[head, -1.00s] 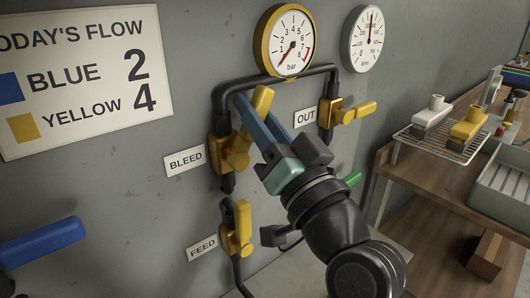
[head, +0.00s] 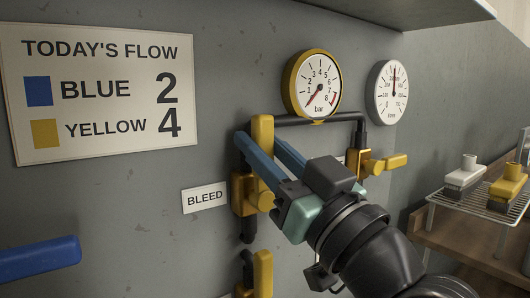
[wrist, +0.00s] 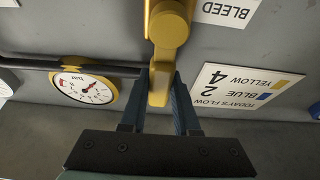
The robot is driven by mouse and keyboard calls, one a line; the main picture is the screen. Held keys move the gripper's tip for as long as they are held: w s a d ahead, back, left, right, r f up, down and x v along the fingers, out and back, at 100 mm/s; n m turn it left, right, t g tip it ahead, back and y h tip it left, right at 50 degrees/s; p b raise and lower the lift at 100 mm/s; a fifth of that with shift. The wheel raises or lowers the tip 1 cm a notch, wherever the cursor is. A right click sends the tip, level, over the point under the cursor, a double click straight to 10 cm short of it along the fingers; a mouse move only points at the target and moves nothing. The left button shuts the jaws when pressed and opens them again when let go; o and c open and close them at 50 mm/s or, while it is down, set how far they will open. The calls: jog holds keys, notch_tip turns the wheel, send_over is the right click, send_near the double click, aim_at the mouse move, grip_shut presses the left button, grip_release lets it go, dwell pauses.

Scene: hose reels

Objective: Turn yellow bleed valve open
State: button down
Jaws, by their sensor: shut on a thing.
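The yellow bleed valve (head: 243,190) is on the dark pipe right of the BLEED label (head: 205,197). Its yellow handle (head: 262,135) stands upright, in line with the pipe. My gripper (head: 264,143) reaches in from the lower right, with one blue finger on each side of the handle. It is shut on the handle. In the wrist view the handle (wrist: 159,92) lies between the two fingers of my gripper (wrist: 161,80). The fingers hide part of the valve body in the head view.
A yellow-rimmed bar gauge (head: 316,85) has its needle at the low end. The OUT valve (head: 375,163) is to the right, its handle sideways. The FEED valve's handle (head: 263,272) is below, upright. A blue handle (head: 38,258) is at lower left. A rack (head: 478,193) stands right.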

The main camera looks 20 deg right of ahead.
jog(key=c, duration=0.6)
grip_release()
jog(key=shift+c, duration=0.2)
jog(key=v, duration=1.3)
jog(key=shift+b, duration=0.45)
